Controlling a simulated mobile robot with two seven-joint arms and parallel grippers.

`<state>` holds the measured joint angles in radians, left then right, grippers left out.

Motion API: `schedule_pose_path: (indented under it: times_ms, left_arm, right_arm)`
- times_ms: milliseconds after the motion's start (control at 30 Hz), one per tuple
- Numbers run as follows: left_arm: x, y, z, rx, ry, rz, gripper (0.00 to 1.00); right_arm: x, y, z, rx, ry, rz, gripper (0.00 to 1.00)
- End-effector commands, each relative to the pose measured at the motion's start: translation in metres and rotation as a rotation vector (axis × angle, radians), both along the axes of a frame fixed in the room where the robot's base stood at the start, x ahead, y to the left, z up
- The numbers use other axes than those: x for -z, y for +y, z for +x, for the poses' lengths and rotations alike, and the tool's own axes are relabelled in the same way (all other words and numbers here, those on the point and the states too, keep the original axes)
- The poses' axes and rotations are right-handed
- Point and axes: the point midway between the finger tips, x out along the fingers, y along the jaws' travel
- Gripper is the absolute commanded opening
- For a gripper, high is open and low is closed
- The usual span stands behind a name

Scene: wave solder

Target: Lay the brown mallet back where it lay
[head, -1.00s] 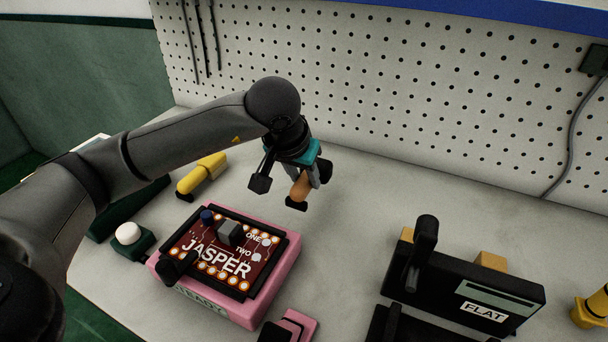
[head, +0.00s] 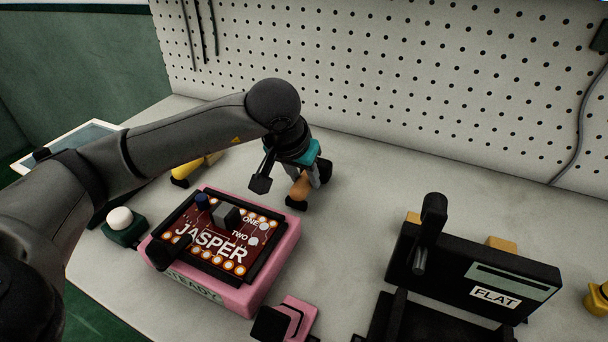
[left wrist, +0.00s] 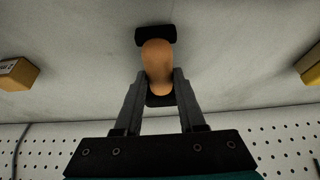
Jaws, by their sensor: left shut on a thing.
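The brown mallet (head: 300,186) is an orange-brown piece with black parts, held beneath my left gripper (head: 312,180) behind the pink fixture in the head view. In the left wrist view the mallet (left wrist: 157,65) sits between the two fingers of the left gripper (left wrist: 160,88), which are shut on it. A black end piece shows beyond the brown part, close to the pale bench top. I cannot tell whether it touches the bench. My right gripper is not in view.
A pink fixture (head: 262,272) holds a red JASPER board (head: 225,235) in front of the gripper. A yellow-handled tool (head: 187,168) lies to the left. A black FLAT fixture (head: 440,262) stands at right. The bench (head: 385,190) right of the mallet is clear. A pegboard (head: 400,80) rises behind.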

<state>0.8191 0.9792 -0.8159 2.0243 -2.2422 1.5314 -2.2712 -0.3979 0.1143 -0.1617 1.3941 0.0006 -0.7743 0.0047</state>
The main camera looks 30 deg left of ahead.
Motion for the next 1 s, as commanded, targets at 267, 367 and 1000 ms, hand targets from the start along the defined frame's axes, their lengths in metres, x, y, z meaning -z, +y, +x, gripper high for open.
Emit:
schedule_pose_path:
  times_ms: [267,367,1000]
  left_arm:
    - [-0.001,0.000,0.000,0.000,-0.002,0.000,0.00]
    - [0.000,0.000,0.000,0.000,-0.002,0.000,0.00]
    - [0.010,0.000,0.000,0.000,-0.002,0.000,0.00]
  right_arm:
    - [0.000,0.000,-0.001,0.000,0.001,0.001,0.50]
    - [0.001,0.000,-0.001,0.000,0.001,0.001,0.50]
    - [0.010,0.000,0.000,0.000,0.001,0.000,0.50]
